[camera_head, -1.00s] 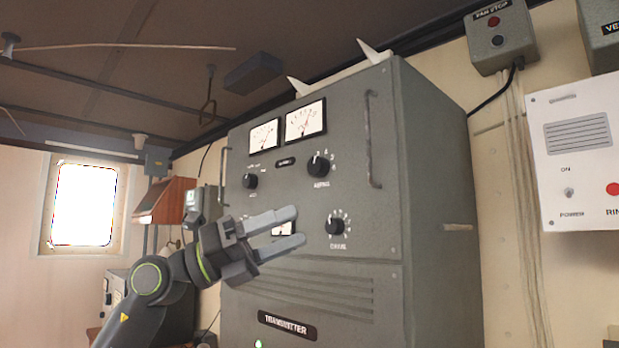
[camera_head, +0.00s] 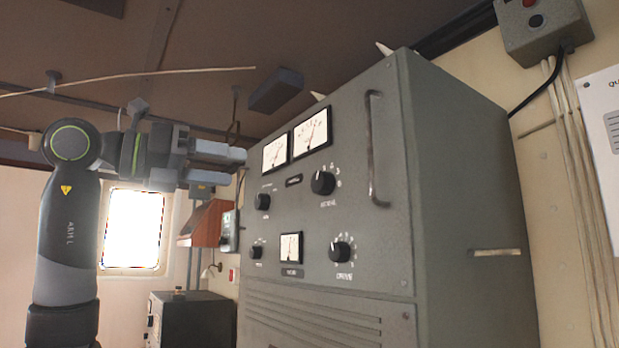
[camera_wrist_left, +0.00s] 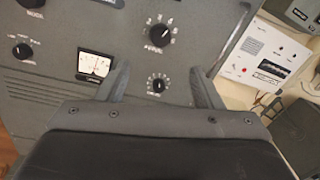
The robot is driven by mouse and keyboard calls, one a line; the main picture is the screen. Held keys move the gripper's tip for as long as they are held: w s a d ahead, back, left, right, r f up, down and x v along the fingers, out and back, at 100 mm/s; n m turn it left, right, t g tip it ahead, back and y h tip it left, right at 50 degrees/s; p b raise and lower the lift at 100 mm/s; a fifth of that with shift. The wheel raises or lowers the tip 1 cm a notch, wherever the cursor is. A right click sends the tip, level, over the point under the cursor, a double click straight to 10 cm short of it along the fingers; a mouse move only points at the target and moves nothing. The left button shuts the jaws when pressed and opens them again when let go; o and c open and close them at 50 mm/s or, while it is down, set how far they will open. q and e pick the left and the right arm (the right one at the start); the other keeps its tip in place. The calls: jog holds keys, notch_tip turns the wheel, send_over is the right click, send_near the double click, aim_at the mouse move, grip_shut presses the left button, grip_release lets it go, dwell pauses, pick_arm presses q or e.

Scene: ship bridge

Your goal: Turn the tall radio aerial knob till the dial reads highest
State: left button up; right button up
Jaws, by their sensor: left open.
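The tall grey radio cabinet (camera_head: 460,200) fills the middle of the head view. Its upper right black knob, apparently the aerial knob (camera_head: 323,183), has numbers around it; it also shows near the top of the left wrist view (camera_wrist_left: 160,35). Two white needle dials, a left one (camera_head: 275,152) and a right one (camera_head: 311,130), sit above the knobs. I cannot read their labels. My left gripper (camera_head: 234,168) is open and empty, at the cabinet's left edge in the head view, apart from the aerial knob. My right gripper is out of view.
The panel also carries a drive knob (camera_head: 341,252), two left knobs, upper (camera_head: 262,202) and lower (camera_head: 256,252), a small meter (camera_head: 291,247), and a protruding vertical handle (camera_head: 374,148) at right. A switch box (camera_head: 541,28) hangs on the wall at right.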

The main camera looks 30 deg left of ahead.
pick_arm(q)
send_near(316, 181)
jog(key=p+x, duration=0.2)
jog(key=x, duration=0.3)
jog(key=shift+w+d+r+p, duration=0.1)
jog(key=shift+w+d+p, duration=0.1)
jog(key=shift+p, duration=0.1)
jog(key=x, duration=0.2)
jog(key=shift+w+d+p, duration=0.15)
jog(key=shift+w+p, duration=0.25)
jog(key=shift+w+d, duration=0.1)
jog(key=shift+w, duration=0.15)
jog(key=shift+s, duration=0.15)
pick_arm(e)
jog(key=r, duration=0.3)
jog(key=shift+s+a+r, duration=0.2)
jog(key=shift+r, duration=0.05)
pick_arm(q)
jog(key=shift+c, duration=0.9)
jog(key=c, duration=0.8)
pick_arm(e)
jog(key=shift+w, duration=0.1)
